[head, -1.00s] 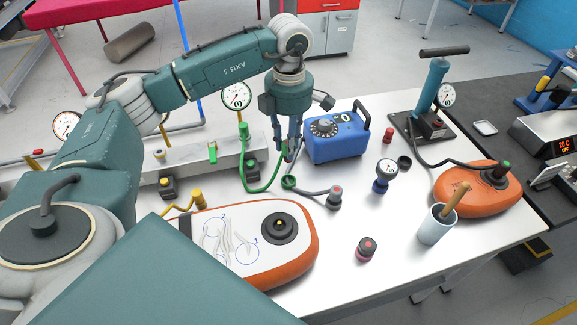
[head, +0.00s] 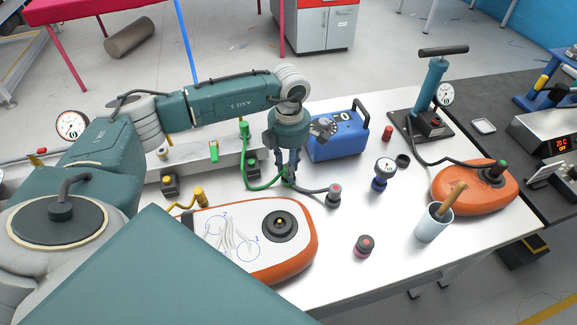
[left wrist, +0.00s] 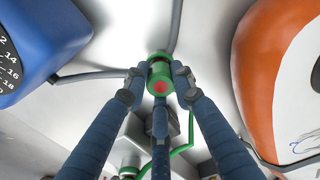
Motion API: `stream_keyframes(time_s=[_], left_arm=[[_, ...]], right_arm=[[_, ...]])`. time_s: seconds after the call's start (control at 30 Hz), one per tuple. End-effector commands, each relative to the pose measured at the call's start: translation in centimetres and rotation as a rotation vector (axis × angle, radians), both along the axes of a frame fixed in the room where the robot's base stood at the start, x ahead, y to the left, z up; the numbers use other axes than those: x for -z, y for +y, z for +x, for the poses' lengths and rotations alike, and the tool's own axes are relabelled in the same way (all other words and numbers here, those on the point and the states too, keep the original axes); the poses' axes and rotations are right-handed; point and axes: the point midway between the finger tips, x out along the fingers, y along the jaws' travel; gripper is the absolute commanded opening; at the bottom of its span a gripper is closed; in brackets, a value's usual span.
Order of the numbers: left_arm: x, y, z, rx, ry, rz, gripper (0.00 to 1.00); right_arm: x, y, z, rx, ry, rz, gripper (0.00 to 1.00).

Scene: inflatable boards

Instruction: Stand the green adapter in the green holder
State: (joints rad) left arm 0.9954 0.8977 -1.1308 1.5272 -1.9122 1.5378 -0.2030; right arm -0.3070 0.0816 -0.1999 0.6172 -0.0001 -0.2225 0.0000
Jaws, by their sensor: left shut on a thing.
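The green adapter (left wrist: 159,68) is a short green cylinder with a red round end facing the camera in the left wrist view. My left gripper (head: 288,176) is closed around it, with fingertips on both sides, low over the white table. A grey hose and a green hose (head: 263,187) meet at this spot. A small dark block (head: 253,169) stands left of the gripper, by the rail and the green hose; I cannot tell for sure whether it is the green holder. A green fitting (head: 244,130) tops the far end of the green hose. My right gripper is out of view.
A blue box with a dial (head: 338,143) stands close to the right of the gripper. An orange-rimmed board (head: 300,262) lies in front.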

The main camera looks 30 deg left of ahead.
Motion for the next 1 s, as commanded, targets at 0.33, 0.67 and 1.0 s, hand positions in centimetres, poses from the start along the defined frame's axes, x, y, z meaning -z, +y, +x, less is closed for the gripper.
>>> stream_keyframes(time_s=[0.33, 0.67, 1.0], left_arm=[[0.2, 0.0, 0.0, 0.000, 0.000, 0.000, 0.44], [-1.9, 0.1, 0.1, 0.000, -0.004, -0.001, 0.44], [-9.1, 0.0, 0.2, 0.001, -0.004, -0.001, 0.44]], right_arm=[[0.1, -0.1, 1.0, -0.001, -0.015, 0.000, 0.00], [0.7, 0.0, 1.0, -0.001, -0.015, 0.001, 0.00], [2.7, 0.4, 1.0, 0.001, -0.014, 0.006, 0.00]])
